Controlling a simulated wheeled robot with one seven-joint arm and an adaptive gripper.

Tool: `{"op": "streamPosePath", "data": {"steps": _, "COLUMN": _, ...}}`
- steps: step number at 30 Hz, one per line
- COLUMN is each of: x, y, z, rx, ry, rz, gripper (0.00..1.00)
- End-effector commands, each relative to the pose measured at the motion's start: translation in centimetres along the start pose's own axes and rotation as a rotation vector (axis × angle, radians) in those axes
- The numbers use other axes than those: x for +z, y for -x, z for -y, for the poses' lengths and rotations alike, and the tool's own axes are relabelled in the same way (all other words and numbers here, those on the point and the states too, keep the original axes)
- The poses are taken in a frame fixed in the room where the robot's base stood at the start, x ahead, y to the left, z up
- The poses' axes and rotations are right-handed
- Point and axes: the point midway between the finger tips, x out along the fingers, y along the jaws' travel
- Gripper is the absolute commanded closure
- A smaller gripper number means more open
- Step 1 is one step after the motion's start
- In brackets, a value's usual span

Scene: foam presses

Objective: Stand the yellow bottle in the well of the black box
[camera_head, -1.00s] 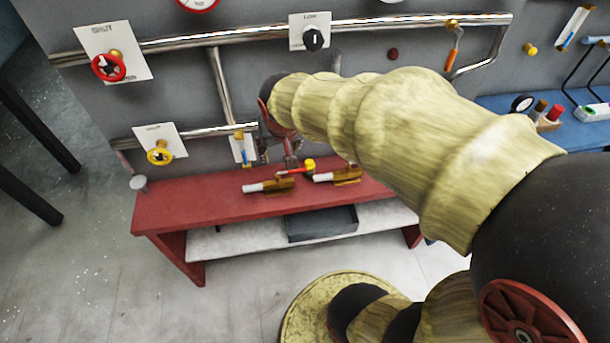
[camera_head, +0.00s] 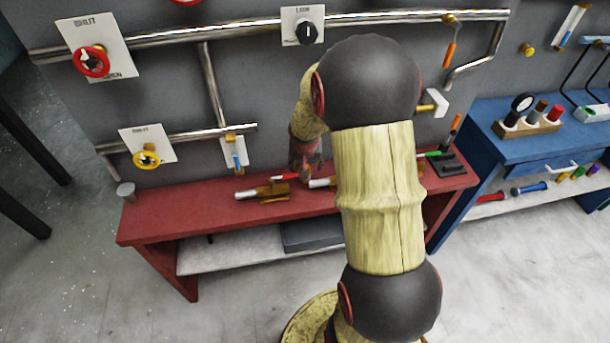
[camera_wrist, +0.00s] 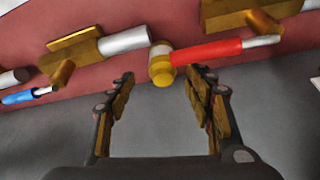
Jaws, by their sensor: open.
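The yellow bottle (camera_wrist: 161,68) is at the bench edge in the wrist view, just beyond and between my fingertips. A red-handled tool (camera_wrist: 207,50) lies against or right beside it; I cannot tell whether they touch. My gripper (camera_wrist: 162,80) is open and empty, its fingers spread either side of the line to the bottle. In the head view my gripper (camera_head: 306,166) is low over the back of the red bench, and my arm hides the bottle. A black box (camera_head: 452,166) sits at the bench's right end; its well is not clear.
Brass clamps with pale cylinders, one in front (camera_head: 265,190), lie on the red bench (camera_head: 180,215) close to the bottle. The grey wall behind carries steel pipes (camera_head: 215,85) and valves. A grey tray (camera_head: 305,236) sits on the lower shelf. A blue bench (camera_head: 545,148) stands at right.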

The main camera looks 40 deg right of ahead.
Motion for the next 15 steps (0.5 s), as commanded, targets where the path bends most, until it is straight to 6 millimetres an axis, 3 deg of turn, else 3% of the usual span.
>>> {"op": "streamPosePath", "data": {"steps": 6, "x": -0.2, "y": -3.5, "z": 0.4, "rx": 0.001, "ry": 0.002, "rz": 0.003, "gripper": 0.48}}
{"op": "streamPosePath", "data": {"steps": 15, "x": -0.4, "y": -4.0, "z": 0.4, "rx": 0.0, "ry": 0.002, "rz": 0.0, "gripper": 0.48}}
